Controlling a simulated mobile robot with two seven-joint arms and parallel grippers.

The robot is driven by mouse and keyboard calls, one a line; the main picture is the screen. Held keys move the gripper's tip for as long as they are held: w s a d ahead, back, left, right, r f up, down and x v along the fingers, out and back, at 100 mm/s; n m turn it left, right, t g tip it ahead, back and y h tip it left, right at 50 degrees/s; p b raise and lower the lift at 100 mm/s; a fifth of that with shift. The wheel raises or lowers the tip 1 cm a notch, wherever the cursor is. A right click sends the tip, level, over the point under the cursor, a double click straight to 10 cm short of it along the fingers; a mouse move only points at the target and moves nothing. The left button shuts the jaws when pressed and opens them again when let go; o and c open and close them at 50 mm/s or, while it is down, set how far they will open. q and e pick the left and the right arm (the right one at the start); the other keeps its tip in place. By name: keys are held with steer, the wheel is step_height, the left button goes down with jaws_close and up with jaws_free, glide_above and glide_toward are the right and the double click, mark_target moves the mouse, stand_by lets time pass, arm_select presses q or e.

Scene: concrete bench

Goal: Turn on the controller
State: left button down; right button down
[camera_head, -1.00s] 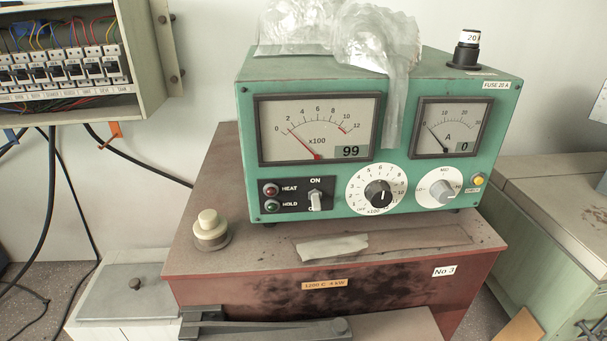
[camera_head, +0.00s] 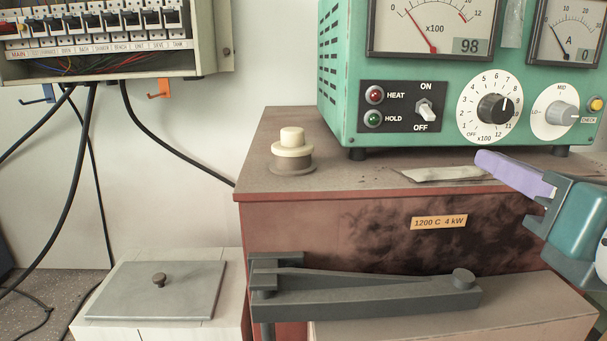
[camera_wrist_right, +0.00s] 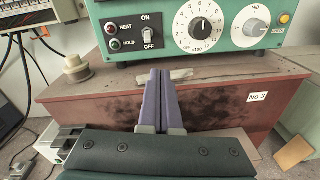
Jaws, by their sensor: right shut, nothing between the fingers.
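The green controller (camera_head: 350,100) stands on the reddish-brown furnace box. Its white toggle switch (camera_head: 425,108) sits between the ON and OFF labels; in the wrist view the toggle (camera_wrist_right: 148,35) seems to point down towards OFF. The red HEAT lamp (camera_head: 374,95) and green HOLD lamp (camera_head: 373,118) are left of it, and a black-knobbed dial (camera_head: 495,108) is right of it. My right gripper (camera_head: 487,158) is shut and empty, below the dial and in front of the controller. Its lilac fingers (camera_wrist_right: 160,75) lie together, apart from the switch. My left gripper is out of view.
A cream knob (camera_head: 292,150) stands on the furnace box (camera_head: 340,220), left of the controller. A grey strip (camera_head: 440,174) lies before the controller. A dark lever bar (camera_head: 370,290) runs below. A breaker box (camera_head: 215,40) with hanging cables is upper left.

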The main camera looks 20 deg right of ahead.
mark_target(427, 113)
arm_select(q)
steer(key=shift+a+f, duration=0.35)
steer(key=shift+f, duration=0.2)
arm_select(e)
steer(key=n, duration=0.1)
steer(key=a+n+t, duration=0.1)
steer(key=shift+w+a+n+y, duration=0.2)
steer(key=shift+w+n+y, duration=0.1)
steer(key=shift+w, duration=0.1)
